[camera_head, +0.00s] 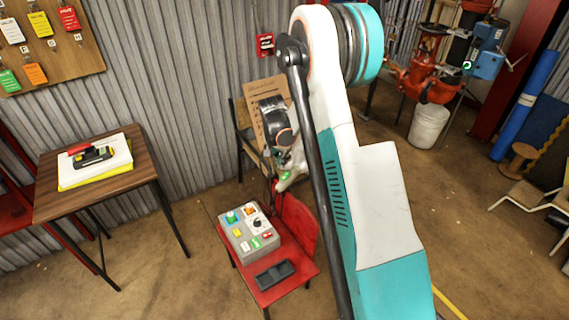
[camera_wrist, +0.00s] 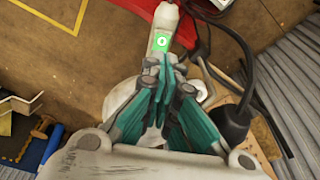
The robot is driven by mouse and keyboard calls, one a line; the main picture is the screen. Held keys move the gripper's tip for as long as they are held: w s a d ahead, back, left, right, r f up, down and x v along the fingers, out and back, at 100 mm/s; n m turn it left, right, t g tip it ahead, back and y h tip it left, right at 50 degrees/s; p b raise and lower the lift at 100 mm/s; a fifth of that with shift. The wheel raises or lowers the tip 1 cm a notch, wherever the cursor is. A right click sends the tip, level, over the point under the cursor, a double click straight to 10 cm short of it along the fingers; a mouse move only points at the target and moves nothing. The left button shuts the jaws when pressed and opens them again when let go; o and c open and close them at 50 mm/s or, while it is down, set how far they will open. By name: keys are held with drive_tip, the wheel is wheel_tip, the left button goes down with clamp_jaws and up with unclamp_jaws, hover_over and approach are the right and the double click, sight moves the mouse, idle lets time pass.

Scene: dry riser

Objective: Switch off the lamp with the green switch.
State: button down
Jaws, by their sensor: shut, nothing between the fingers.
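A small green switch (camera_wrist: 161,43) with a white mark sits on a narrow white body (camera_wrist: 161,20) at the top middle of the wrist view. It also shows as a small green spot in the head view (camera_head: 285,176), beside my gripper. My gripper (camera_wrist: 163,66) is shut and empty, its teal fingers together with their tips just short of the switch in the picture. I cannot tell whether the tips touch it. In the head view my arm hides much around it. No lamp's lit part shows clearly; a rounded white surface (camera_wrist: 122,95) lies behind the fingers.
A grey control box (camera_head: 236,243) with coloured buttons and a black tray (camera_head: 275,275) rest on a red seat (camera_head: 300,282). A wooden chair (camera_head: 240,130) stands by the corrugated wall. A brown table (camera_head: 60,205) is at the left. A black cable (camera_wrist: 240,95) runs at right.

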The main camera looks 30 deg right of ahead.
drive_tip(key=s+a+r+p, duration=0.1)
drive_tip(key=a+r+p, duration=0.1)
drive_tip(key=r, duration=0.4)
drive_tip(key=shift+s+a, duration=0.4)
drive_tip(key=shift+a, duration=0.4)
drive_tip(key=shift+r, duration=0.1)
drive_tip(key=s+a+r+n+t, duration=0.25)
drive_tip(key=s+a+r, duration=0.3)
drive_tip(key=r, duration=0.35)
drive_tip(key=s+a+r+n+t, duration=0.1)
drive_tip(key=s+a+r+n, duration=0.4)
drive_tip(key=r, duration=0.5)
drive_tip(key=s+a+r+n+t+y, duration=0.1)
drive_tip(key=s+a+n, duration=0.1)
drive_tip(key=s, duration=0.7)
drive_tip(key=s+a+r+n+t+y, duration=0.1)
drive_tip(key=s+a+r+n, duration=0.1)
drive_tip(key=s, duration=0.8)
drive_tip(key=shift+a+n+t, duration=0.35)
drive_tip(key=shift+a+n, duration=0.5)
drive_tip(key=shift+a, duration=0.35)
drive_tip(key=shift+d, duration=0.15)
